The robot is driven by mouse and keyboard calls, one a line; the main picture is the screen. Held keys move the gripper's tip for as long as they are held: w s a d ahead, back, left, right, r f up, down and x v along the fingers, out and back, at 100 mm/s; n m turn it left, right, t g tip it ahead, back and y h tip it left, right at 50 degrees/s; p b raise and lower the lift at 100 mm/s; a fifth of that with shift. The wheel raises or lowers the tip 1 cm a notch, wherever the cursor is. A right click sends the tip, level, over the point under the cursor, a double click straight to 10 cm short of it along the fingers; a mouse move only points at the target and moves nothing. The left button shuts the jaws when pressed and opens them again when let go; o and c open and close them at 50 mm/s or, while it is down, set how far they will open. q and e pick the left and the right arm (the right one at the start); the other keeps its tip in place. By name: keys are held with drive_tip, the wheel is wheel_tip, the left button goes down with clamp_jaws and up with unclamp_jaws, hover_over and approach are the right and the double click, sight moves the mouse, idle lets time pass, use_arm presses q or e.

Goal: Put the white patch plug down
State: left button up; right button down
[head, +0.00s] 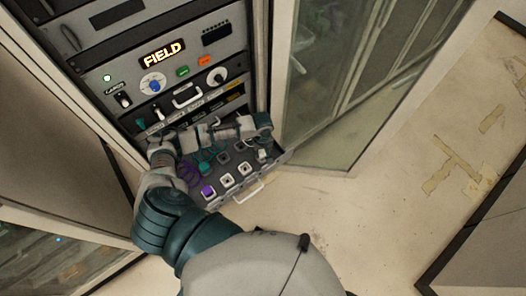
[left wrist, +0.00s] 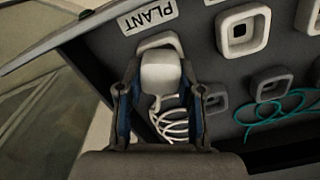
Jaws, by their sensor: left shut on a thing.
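The white patch plug (left wrist: 161,72) is between the two fingers of my left gripper (left wrist: 160,92), with a white coiled cord (left wrist: 172,122) trailing from it. In the left wrist view a pale rim shows just beyond the plug, under the PLANT label (left wrist: 148,16); I cannot tell whether the plug is seated in it or only above it. In the head view my left gripper (head: 263,142) is over the right side of the pulled-out drawer panel (head: 218,201), and the white plug (head: 262,155) shows small below it. My right gripper is not in view.
Several white square sockets (head: 227,180) stand on the panel. A purple plug (head: 207,191) with a purple cord is at its left front. A teal cord (left wrist: 285,110) lies among the sockets. The rack face (head: 160,75) rises behind; a white handle (head: 248,192) is at the front.

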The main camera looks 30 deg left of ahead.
sight(263, 151)
use_arm(q)
drive_tip(key=shift+a, duration=0.2)
drive_tip(key=o, duration=0.8)
drive_tip(key=shift+a+f, duration=0.1)
drive_tip(key=shift+a, duration=0.1)
drive_tip(key=shift+c, duration=0.2)
drive_tip(key=o, duration=0.4)
drive_tip(key=shift+a, duration=0.1)
drive_tip(key=shift+d, duration=0.4)
drive_tip(key=r, duration=0.4)
drive_tip(key=shift+w+d+r, duration=0.1)
drive_tip(key=shift+d+r, duration=0.1)
drive_tip(key=r, duration=0.7)
drive_tip(key=shift+a+r, duration=0.25)
drive_tip(key=shift+r, duration=0.1)
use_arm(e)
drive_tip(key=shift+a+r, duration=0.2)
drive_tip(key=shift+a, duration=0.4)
